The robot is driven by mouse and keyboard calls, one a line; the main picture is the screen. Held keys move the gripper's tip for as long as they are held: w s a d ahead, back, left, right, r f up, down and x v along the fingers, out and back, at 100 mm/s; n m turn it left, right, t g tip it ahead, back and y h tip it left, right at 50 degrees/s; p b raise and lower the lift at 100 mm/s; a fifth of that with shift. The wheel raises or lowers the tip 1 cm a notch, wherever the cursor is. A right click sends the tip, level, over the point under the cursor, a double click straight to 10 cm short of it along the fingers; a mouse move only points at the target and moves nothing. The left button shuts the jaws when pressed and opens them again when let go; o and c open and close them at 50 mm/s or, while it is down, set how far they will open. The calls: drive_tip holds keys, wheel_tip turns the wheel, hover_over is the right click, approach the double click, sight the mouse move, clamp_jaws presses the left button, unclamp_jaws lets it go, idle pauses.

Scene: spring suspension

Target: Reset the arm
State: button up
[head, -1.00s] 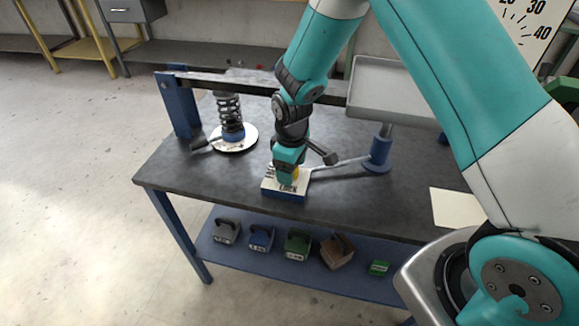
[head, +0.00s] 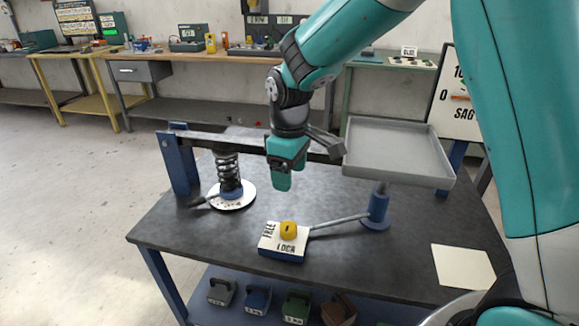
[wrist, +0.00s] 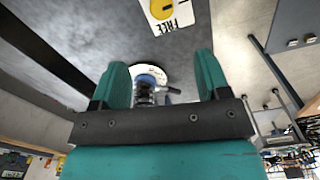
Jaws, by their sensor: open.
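My arm is teal and dark grey and reaches in from the upper right of the head view. My gripper (head: 282,182) hangs above the bench, clear of everything. In the wrist view its two teal fingers (wrist: 160,82) stand apart with nothing between them. Below it on the bench is a white block marked FREE and LOCK (head: 283,248) with a yellow knob (head: 289,230) on top. The block and part of its yellow knob also show at the top of the wrist view (wrist: 160,22).
The dark bench (head: 210,235) carries a coil spring (head: 228,172) on a white disc, a beam (head: 245,145), a grey tray (head: 395,152) and a blank sheet (head: 462,267). Several weights (head: 257,299) sit on the shelf below. A SAG gauge (head: 461,95) stands right. Workbenches line the back wall.

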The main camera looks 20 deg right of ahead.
drive_tip(key=shift+r, duration=0.6)
drive_tip(key=s+a+r+m+y, duration=0.1)
drive_tip(key=s+r, duration=0.3)
drive_tip(key=s, duration=0.8)
drive_tip(key=s+a+r+y, duration=0.3)
drive_tip(key=s+a+r, duration=0.1)
drive_tip(key=s, duration=0.8)
drive_tip(key=shift+s+a+m, duration=0.25)
drive_tip(key=shift+m, duration=0.15)
